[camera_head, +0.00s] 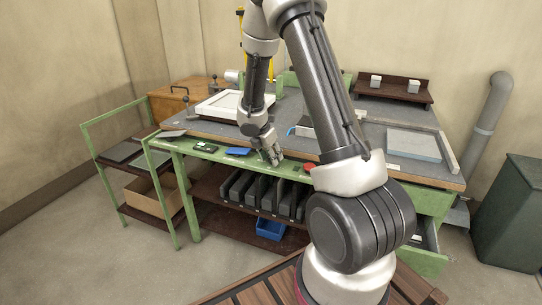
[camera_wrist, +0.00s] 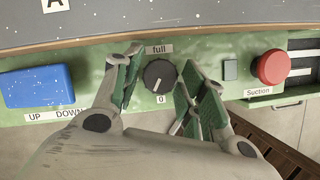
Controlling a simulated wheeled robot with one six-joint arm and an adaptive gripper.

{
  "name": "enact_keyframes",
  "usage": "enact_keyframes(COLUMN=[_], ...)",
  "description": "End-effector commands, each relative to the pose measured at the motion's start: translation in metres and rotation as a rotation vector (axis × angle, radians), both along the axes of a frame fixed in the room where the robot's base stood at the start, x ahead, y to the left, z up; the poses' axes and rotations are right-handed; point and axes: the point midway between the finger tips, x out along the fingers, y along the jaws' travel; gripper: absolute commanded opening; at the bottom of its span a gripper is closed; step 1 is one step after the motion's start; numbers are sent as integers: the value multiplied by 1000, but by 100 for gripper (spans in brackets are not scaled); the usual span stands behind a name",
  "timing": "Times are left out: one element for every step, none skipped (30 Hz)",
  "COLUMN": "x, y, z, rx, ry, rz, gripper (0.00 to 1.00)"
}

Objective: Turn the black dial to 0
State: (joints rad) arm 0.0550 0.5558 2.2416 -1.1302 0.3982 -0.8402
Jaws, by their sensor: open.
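The black dial (camera_wrist: 160,75) sits on the green front panel in the wrist view, with a "full" label above it and a "0" label below it. A pale pointer mark shows on its lower half, but its exact direction is hard to read. My gripper (camera_wrist: 161,73) is open, with one green-padded finger to the left of the dial and one to the right. Gaps show between the fingers and the dial. In the head view my gripper (camera_head: 272,157) is at the bench's front panel, and the dial cannot be made out there.
A blue UP/DOWN rocker (camera_wrist: 38,87) lies left of the dial. A small green button (camera_wrist: 230,69) and the red Suction knob (camera_wrist: 272,66) are close on the right. The grey bench top (camera_wrist: 190,18) lies behind the panel. A blue bin (camera_head: 270,229) sits below.

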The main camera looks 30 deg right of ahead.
Motion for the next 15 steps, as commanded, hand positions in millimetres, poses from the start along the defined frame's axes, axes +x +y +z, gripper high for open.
enact_keyframes(x=[0, 0, 0, 0, 0, 0, 0, 0, 0, 0, 0, 0, 0, 0, 0], y=[-1, -1, -1, -1, -1, 0, -1, 0, -1, -1, -1, -1, 0, 0, 0], z=[-1, -1, -1, -1, -1, -1, -1, -1, -1, -1, -1, -1, -1, -1, -1], rx=[0, 0, 0, 0, 0, 0, 0, 0, 0, 0, 0, 0, 0, 0, 0], ry=[1, 1, 0, 0, 0, 0, 0, 0, 0, 0, 0, 0, 0, 0, 0], rz=[0, 0, 0, 0, 0, 0, -1, -1, -1, -1, -1, -1, -1, -1, -1], gripper=[42, 42, 42, 42, 42, 42, 42, 37, 29, 24, 18, 11, 9, 9, 9])
